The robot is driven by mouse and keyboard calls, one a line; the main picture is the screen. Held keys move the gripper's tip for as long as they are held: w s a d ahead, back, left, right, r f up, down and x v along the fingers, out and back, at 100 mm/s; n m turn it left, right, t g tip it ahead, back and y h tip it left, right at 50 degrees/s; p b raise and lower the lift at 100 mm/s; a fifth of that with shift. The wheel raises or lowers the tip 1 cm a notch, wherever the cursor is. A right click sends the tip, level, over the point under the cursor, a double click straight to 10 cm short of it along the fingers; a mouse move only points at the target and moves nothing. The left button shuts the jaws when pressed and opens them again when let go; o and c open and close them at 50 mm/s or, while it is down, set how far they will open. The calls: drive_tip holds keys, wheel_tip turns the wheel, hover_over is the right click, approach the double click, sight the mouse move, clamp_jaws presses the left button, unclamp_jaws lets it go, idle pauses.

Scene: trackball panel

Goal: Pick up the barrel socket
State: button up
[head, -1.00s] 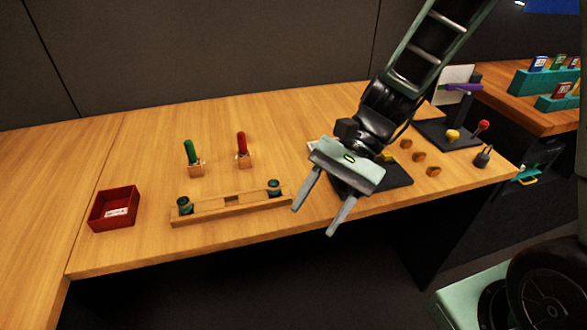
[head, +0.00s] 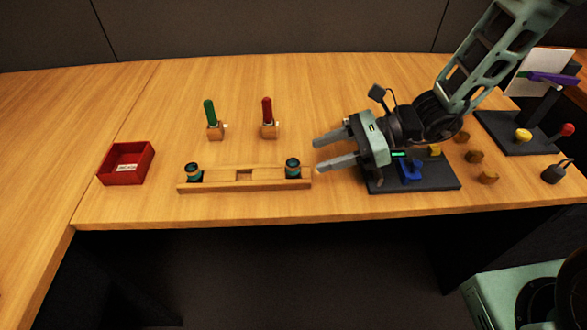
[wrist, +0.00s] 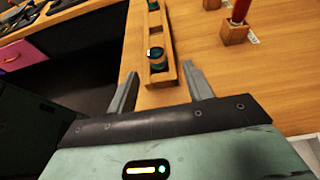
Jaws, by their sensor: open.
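Two short, dark, teal-banded cylinders sit at the ends of a wooden rack (head: 212,186): a left one (head: 194,173) and a right one (head: 292,168). Either may be the barrel socket; I cannot tell which. My gripper (head: 318,156) is open and empty, just right of the right cylinder, with its fingers pointing left. In the wrist view the right cylinder (wrist: 156,60) stands ahead of the fingertips (wrist: 161,75), roughly between their lines. It looks apart from both fingers. The left cylinder (wrist: 153,5) shows at the top edge there.
Green (head: 210,113) and red (head: 267,111) handled tools stand upright in wooden blocks behind the rack. A red tray (head: 113,178) is at the left. A dark panel (head: 440,182) with a blue part lies under my gripper. Clear table lies between tray and rack.

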sight(293, 165)
drive_tip(key=x, duration=0.7)
drive_tip(key=shift+s+a, duration=0.3)
drive_tip(key=c, duration=1.1)
